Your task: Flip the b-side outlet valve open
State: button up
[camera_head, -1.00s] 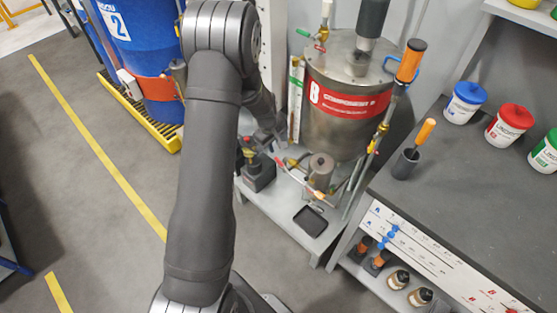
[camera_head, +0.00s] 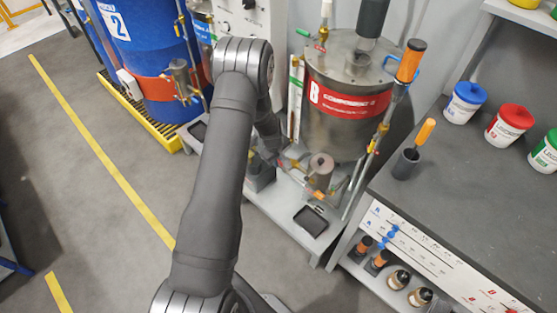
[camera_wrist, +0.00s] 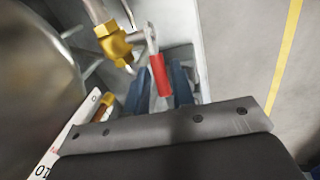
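The B tank (camera_head: 345,125), grey metal with a red "B COMPONENT B" band, stands at the centre right of the head view. In the wrist view, a brass outlet valve (camera_wrist: 115,42) sits at the upper middle with a metal lever. The lever has a red handle (camera_wrist: 159,75) and points down toward my gripper. My gripper (camera_wrist: 158,88) shows two blue fingers, one on each side of the red handle, with gaps visible. It is open, and the handle's lower end lies between the fingers. In the head view, my arm largely hides the gripper near the tank's lower left.
A grey pump body (camera_head: 320,172) and a black tray (camera_head: 310,221) sit on the tank's platform. A workbench (camera_head: 460,190) with capped tubs stands at right. A blue drum (camera_head: 150,60) stands at left.

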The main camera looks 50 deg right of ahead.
jog(key=shift+c, duration=0.2)
grip_shut()
jog(key=shift+w, duration=0.1)
jog(key=shift+w+a+f+g, duration=0.1)
jog(key=shift+w+f+g, duration=0.15)
jog(key=shift+g, duration=0.35)
jog(key=shift+w+f+g, duration=0.1)
jog(key=shift+f+g, duration=0.25)
jog(key=shift+g, duration=0.5)
jog(key=shift+f+g, duration=0.35)
jog(key=shift+g, duration=0.5)
